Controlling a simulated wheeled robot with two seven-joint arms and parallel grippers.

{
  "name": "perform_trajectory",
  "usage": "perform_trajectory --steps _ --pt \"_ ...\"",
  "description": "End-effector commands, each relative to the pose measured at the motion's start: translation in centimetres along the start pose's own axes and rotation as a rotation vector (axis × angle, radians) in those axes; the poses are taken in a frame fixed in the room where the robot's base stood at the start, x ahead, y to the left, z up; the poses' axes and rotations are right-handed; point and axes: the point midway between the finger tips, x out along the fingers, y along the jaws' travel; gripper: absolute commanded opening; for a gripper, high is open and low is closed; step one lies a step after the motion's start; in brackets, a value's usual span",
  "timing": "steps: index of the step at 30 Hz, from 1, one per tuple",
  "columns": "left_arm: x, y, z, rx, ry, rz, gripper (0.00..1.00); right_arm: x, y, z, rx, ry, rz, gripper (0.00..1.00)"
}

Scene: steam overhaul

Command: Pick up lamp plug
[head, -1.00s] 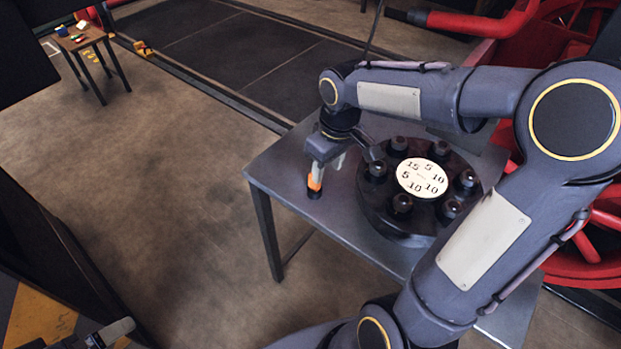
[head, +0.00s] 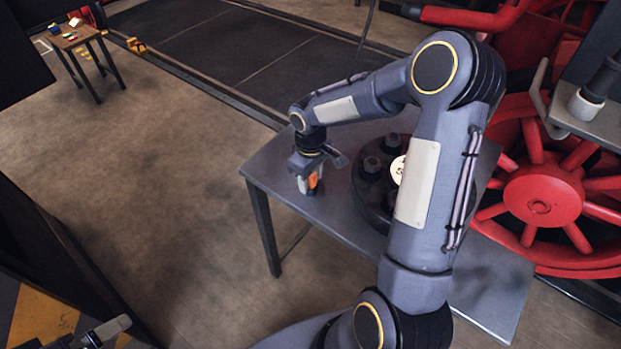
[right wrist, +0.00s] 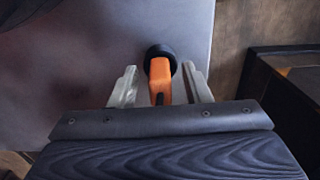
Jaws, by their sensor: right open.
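The lamp plug, an orange grip with a round black end, shows in the head view (head: 313,181) near the left edge of the grey table (head: 272,171). In the right wrist view the lamp plug (right wrist: 160,72) stands between the two fingers. My right gripper (head: 308,184) points down around it. In the right wrist view the right gripper (right wrist: 161,80) is open, with a visible gap on each side of the orange grip. Part of my left gripper (head: 108,331) shows at the lower left; its jaws are unclear.
A black round carousel with several knobs and a white numbered disc (head: 397,170) stands right of the plug, partly hidden by my right arm. A red spoked wheel (head: 541,200) is behind the table. A small wooden table (head: 75,38) stands far left, with open floor between.

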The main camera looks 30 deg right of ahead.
Motion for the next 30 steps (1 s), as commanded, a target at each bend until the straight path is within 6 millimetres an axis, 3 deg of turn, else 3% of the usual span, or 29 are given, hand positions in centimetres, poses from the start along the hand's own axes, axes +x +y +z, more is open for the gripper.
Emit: perform_trajectory --steps 6,16,30 --pt "0.01 0.00 0.00 0.000 0.000 0.000 1.00 0.05 0.00 0.00 0.000 0.001 0.000 0.42" --pt "0.01 0.00 0.01 0.000 0.000 0.000 1.00 0.01 -0.01 -0.01 0.000 0.001 0.000 0.00" --pt "0.01 0.00 0.01 0.000 0.000 0.000 1.00 -0.61 0.02 -0.06 0.001 0.003 0.001 0.00"
